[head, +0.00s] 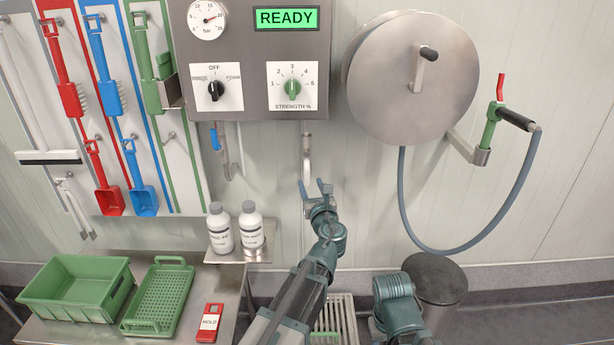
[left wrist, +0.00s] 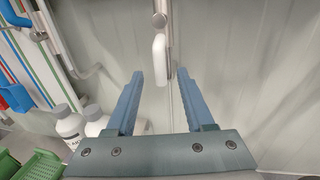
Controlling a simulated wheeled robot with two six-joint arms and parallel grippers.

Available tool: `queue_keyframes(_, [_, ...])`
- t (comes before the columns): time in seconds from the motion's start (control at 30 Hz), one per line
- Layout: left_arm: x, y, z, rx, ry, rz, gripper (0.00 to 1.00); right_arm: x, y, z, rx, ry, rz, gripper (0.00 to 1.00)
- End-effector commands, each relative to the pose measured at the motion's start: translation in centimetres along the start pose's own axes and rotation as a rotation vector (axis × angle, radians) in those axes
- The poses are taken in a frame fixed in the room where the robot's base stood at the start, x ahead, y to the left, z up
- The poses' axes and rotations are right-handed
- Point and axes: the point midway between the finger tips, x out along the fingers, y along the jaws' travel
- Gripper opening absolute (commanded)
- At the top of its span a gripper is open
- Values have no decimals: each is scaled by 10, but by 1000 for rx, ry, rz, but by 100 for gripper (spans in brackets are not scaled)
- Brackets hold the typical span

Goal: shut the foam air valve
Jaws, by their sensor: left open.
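A valve with a white lever (head: 307,171) sits on a thin pipe under the right part of the control panel. A second valve with a blue handle (head: 214,138) sits on a pipe further left. No label shows which is the foam air valve. The white lever (left wrist: 159,60) hangs down along its pipe in the left wrist view. My left gripper (head: 312,186) is open and empty just below the white lever. In the left wrist view its fingers (left wrist: 161,82) stand either side of the lever's line, with no visible contact. My right gripper is out of view.
The steel control panel (head: 255,115) above reads READY, with two knobs. A hose reel (head: 400,100) with a hanging hose is at right. Bottles (head: 221,228) stand on a small shelf left of my arm. Green trays (head: 75,312) lie lower left. A bin (head: 436,275) stands right.

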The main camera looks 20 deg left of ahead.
Motion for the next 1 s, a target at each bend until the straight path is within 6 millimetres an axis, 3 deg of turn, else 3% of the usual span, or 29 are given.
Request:
queue_keyframes(0.1, [26,-1,0,0,0,2,53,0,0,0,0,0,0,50])
queue_keyframes(0.3, [51,-1,0,-1,0,1,53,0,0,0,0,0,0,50])
queue_keyframes(0.8, [61,0,0,-1,0,-1,53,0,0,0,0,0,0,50])
queue_keyframes(1.0, [61,0,0,-1,0,-1,17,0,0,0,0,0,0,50])
